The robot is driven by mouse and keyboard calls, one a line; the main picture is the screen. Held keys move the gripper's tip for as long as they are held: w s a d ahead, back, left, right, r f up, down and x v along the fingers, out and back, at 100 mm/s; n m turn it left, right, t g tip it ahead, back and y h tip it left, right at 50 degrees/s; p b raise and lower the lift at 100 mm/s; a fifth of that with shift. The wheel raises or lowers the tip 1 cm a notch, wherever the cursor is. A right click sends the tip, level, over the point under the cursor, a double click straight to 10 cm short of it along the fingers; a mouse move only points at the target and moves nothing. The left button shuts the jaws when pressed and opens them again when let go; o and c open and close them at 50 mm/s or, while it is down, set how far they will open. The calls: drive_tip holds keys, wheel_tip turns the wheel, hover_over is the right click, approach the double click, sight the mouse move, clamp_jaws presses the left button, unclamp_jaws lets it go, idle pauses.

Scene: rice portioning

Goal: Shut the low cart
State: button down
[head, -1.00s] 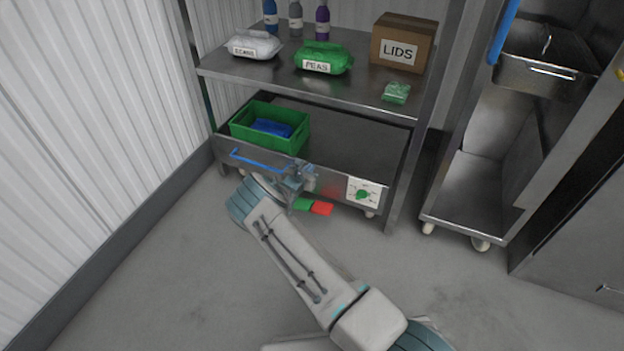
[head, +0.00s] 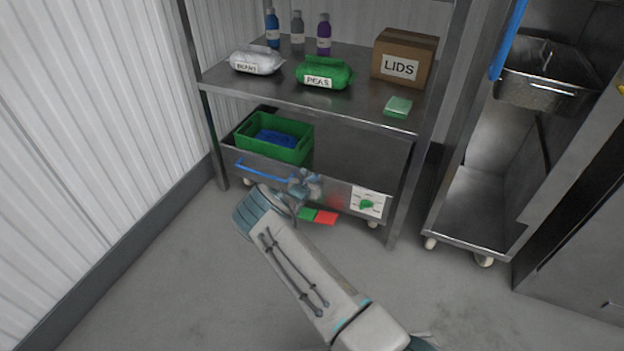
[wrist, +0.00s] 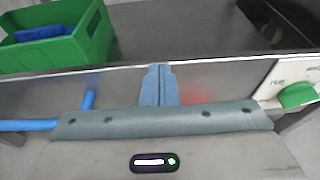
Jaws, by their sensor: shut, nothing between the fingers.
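The low cart (head: 341,191) is a grey steel trolley with a blue bar handle (head: 262,172) on its front. It stands under the shelf of the steel rack (head: 260,83), its front close to the line of the rack's front legs. My gripper (head: 306,182) is shut and empty, at the middle of the cart's front panel, right of the handle. In the wrist view my closed fingers (wrist: 158,84) point at the panel and seem to touch it. The handle (wrist: 30,125) shows at left there.
A green crate (head: 294,152) with blue contents rides on the cart's left. A dial plate (head: 370,202) is on its right front. A green-and-red marker (head: 318,215) shows below. A wheeled steel cart (head: 470,215) stands right; a ribbed wall (head: 90,130) is left.

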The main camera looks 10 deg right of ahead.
drive_tip(key=a+f+p+v, duration=0.1)
drive_tip(key=p+v, duration=0.4)
drive_tip(key=v, duration=0.9)
drive_tip(key=s+d+r+m+g+h+p, duration=0.1)
drive_tip(key=s+d+r+m+g+p, duration=0.35)
drive_tip(key=r, duration=0.75)
drive_tip(key=s+d+r+m+g+p, duration=0.2)
drive_tip(key=d+r+m+p, duration=0.4)
drive_tip(key=r, duration=0.6)
drive_tip(key=s+d+r+m+g+h+p, duration=0.1)
drive_tip(key=s+d+r+m+g+p, duration=0.2)
drive_tip(key=r+m, duration=0.65)
drive_tip(key=s+a+r+m+y+p, duration=0.1)
drive_tip(key=s+r+m+y+p, duration=0.3)
drive_tip(key=s+r+p, duration=0.4)
drive_tip(key=s+a+r+m+y+p, duration=0.1)
drive_tip(key=s+r+m+y+p, duration=0.4)
drive_tip(key=s+r, duration=1.7)
wheel_tip(320, 180, up, 5)
drive_tip(key=m+p, duration=0.1)
drive_tip(key=p, duration=0.2)
drive_tip(key=shift+a+y, duration=0.25)
drive_tip(key=shift+y, duration=0.05)
